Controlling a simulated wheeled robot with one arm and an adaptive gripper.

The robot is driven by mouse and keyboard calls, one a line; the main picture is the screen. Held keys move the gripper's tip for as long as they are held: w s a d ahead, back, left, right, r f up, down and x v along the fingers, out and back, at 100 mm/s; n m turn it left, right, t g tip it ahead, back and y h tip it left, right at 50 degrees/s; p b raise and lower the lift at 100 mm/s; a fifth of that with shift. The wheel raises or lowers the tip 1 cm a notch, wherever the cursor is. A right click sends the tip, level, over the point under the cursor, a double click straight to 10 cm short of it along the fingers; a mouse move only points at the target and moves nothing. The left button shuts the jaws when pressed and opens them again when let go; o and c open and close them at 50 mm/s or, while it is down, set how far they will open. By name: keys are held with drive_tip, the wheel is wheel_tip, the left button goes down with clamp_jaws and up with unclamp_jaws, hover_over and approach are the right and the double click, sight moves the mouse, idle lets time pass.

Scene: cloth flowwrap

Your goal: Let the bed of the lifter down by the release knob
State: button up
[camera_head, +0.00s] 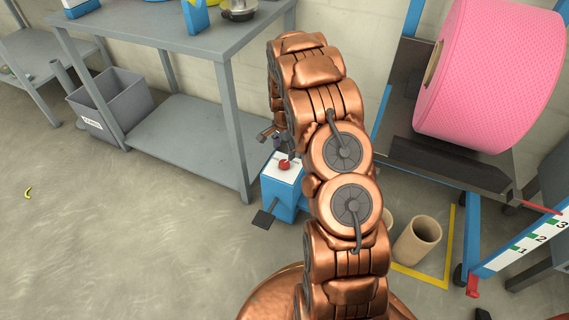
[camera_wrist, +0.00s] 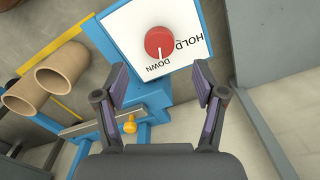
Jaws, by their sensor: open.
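The release knob (camera_wrist: 159,42) is round and red, on a white plate (camera_wrist: 125,40) lettered HOLD and DOWN. A pale mark on the knob lies on the side towards DOWN. My gripper (camera_wrist: 160,74) is open and empty; its two fingertips stand apart, with the knob beyond them, and I see no contact. In the head view the knob (camera_head: 284,164) tops a blue box (camera_head: 280,195) beside my arm, and my gripper is mostly hidden behind my arm. The lifter's grey bed (camera_head: 440,165) is under a large pink roll (camera_head: 490,75) at the right.
A grey workbench (camera_head: 170,40) with a lower shelf stands left of the box. A grey bin (camera_head: 110,105) is under it. Cardboard tubes (camera_head: 417,240) stand by a yellow floor line (camera_head: 450,245).

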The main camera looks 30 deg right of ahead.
sight(284, 163)
wheel_tip(284, 163, down, 7)
drive_tip(key=shift+b, duration=0.8)
drive_tip(key=c, duration=1.1)
drive_tip(key=shift+c, duration=0.2)
